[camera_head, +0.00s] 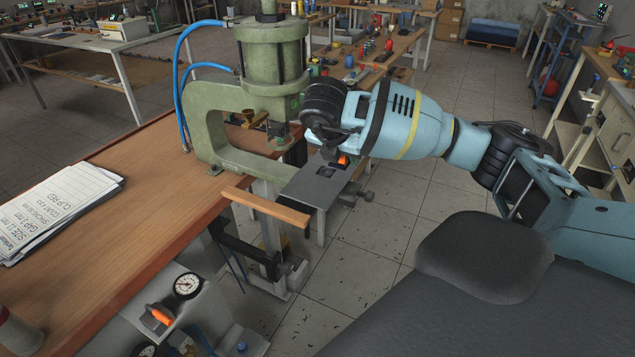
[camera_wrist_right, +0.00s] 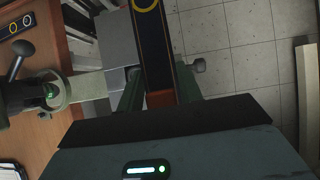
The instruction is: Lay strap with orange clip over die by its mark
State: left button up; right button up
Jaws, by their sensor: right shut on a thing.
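My right gripper (camera_head: 335,150) reaches in from the right and points down beside the green press (camera_head: 275,85). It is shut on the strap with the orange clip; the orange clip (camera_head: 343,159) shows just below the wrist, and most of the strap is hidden. In the right wrist view a dark strip (camera_wrist_right: 153,55) with a yellow ring runs away from the palm, with an orange-brown band at its near end. Below the gripper is a grey plate (camera_head: 310,187) with a dark part on it; I cannot tell whether that is the die. My left gripper is not in view.
The press's C-frame and blue hoses stand left of the gripper. A wooden bench (camera_head: 150,190) holds papers (camera_head: 62,208). A wooden bar (camera_head: 266,207) lies in front of the plate. A gauge (camera_head: 187,285) and orange knob (camera_head: 158,317) are at lower left. Floor is clear right of the plate.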

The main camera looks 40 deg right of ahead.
jog(key=shift+d+r, duration=0.15)
jog(key=shift+d, duration=0.5)
jog(key=shift+a, duration=0.5)
jog(key=p, duration=0.3)
send_over(293, 214)
jog(key=d, duration=0.1)
jog(key=shift+w+d+f, duration=0.15)
jog(key=shift+w+f, duration=0.05)
jog(key=shift+f, duration=0.4)
jog(key=shift+a+f, duration=0.1)
jog(key=shift+a, duration=0.1)
jog(key=f, duration=0.2)
jog(key=a+f+b, duration=0.1)
jog(key=f, duration=0.1)
jog(key=shift+s, duration=0.1)
jog(key=shift+r, duration=0.15)
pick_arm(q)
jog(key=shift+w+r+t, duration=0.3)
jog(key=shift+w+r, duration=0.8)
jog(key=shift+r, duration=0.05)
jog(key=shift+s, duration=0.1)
pick_arm(e)
jog(key=shift+f, duration=0.35)
